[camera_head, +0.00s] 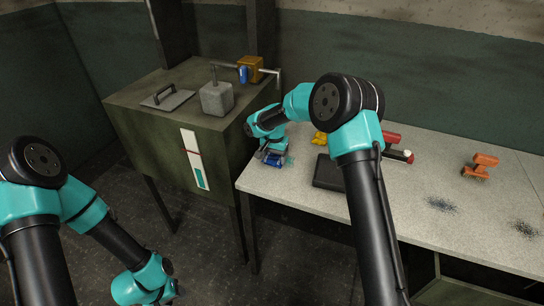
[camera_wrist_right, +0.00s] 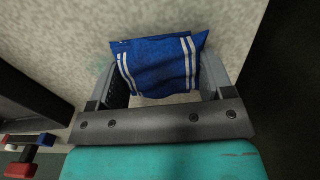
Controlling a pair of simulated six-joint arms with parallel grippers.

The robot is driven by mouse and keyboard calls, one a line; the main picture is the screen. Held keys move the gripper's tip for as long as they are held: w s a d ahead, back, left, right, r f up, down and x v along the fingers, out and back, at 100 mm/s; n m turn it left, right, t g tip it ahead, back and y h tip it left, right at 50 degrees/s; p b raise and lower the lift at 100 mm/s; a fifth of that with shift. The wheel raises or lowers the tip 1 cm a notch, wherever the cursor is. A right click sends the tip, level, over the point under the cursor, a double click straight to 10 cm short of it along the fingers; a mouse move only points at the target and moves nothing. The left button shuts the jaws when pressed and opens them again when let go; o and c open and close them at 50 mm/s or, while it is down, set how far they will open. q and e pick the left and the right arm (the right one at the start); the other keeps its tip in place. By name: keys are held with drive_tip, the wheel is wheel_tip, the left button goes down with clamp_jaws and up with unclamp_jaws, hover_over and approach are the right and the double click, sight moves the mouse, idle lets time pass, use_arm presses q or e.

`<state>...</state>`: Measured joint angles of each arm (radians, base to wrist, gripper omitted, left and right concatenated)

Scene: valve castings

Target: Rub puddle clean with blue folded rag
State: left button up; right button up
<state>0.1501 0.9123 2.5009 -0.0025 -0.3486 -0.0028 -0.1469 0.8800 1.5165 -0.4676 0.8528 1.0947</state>
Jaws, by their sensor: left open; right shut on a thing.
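The blue folded rag (camera_head: 274,160) with white stripes is between the fingers of my right gripper (camera_head: 268,154), at the left end of the pale table. The right wrist view shows the rag (camera_wrist_right: 165,65) pinched between both fingers, close over the speckled surface; whether it touches is unclear. A small teal patch, seemingly the puddle (camera_head: 289,161), shows just right of the rag. It shows faintly left of the rag in the right wrist view (camera_wrist_right: 102,68); the rag and gripper may hide part of it. My left gripper (camera_head: 176,291) is open and low at the bottom, away from the table.
A dark tray-like block (camera_head: 328,174) lies right of the right gripper, with a yellow part (camera_head: 319,138) behind it. A red part (camera_head: 391,137), an orange casting (camera_head: 480,166) and dark speckled patches (camera_head: 441,204) are further right. A green cabinet (camera_head: 150,125) stands left.

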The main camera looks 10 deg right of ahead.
idle(0.3)
drive_tip(key=shift+w+a, duration=0.5)
drive_tip(key=shift+a, duration=0.25)
drive_tip(key=shift+d, duration=0.1)
drive_tip(key=shift+s+d+f, duration=0.1)
drive_tip(key=shift+s+d, duration=0.4)
drive_tip(key=shift+d, duration=0.15)
drive_tip(key=shift+a, duration=0.1)
drive_tip(key=shift+w+a, duration=0.5)
drive_tip(key=shift+a, duration=0.15)
